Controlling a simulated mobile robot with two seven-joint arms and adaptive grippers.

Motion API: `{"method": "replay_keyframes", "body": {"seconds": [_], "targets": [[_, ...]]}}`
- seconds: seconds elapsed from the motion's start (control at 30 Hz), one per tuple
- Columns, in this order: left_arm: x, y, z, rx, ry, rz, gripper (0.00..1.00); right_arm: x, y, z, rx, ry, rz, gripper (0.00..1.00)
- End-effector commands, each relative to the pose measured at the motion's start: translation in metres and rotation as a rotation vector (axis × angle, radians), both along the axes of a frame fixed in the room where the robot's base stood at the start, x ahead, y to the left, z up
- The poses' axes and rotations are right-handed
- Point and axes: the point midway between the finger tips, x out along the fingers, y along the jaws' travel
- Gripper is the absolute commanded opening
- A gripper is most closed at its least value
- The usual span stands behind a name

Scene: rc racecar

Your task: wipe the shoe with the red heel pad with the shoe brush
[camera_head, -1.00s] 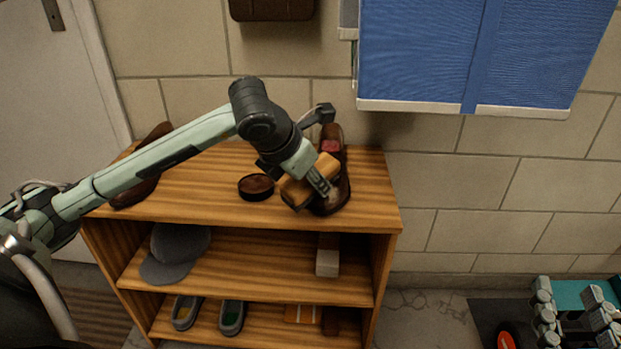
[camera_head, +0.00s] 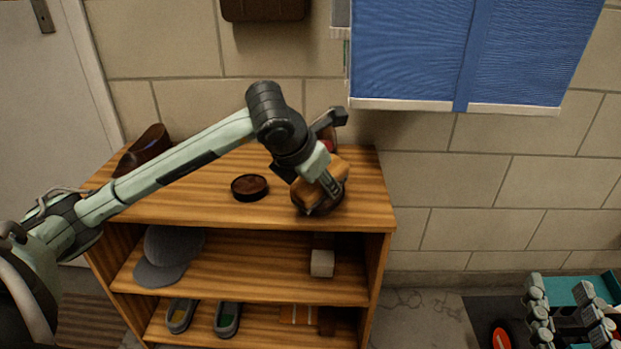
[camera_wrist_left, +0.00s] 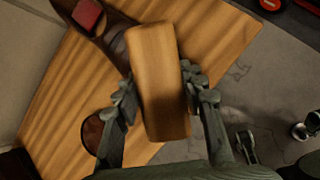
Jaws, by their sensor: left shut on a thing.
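My left gripper (camera_head: 329,188) is shut on the shoe brush, a tan wooden block (camera_wrist_left: 157,60), with a finger on each long side in the left wrist view (camera_wrist_left: 158,82). The brown shoe with the red heel pad (camera_wrist_left: 87,14) lies on the shelf top, its heel toward the wall. The brush is over its front part, hiding much of the shoe; whether the bristles touch it cannot be seen. In the head view, the pad (camera_head: 328,147) barely shows behind my gripper. The other brown shoe (camera_head: 146,143) is at the left end. My right gripper is not in view.
A round brown tin (camera_head: 250,187) stands left of the brush on the wooden shelf top (camera_head: 215,208). Below are a grey cap (camera_head: 172,255) and grey shoes (camera_head: 228,318). A blue cabinet (camera_head: 415,50) hangs on the wall at upper right.

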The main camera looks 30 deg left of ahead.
Motion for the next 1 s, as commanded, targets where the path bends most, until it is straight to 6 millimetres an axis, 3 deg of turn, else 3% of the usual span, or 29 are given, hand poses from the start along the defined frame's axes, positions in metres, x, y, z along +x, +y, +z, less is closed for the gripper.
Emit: {"method": "replay_keyframes", "body": {"seconds": [0.57, 0.77, 1.0], "targets": [[0.015, -0.030, -0.001, -0.003, 0.005, -0.002, 0.17, 0.000, 0.000, 0.002, 0.000, 0.000, 0.000, 0.40], [0.015, -0.028, -0.001, -0.001, 0.003, -0.001, 0.17, 0.000, 0.000, -0.005, 0.000, 0.000, 0.000, 0.40], [0.005, -0.009, -0.005, 0.002, 0.003, 0.003, 0.17, 0.000, 0.000, -0.022, 0.000, 0.000, 0.000, 0.40]]}}
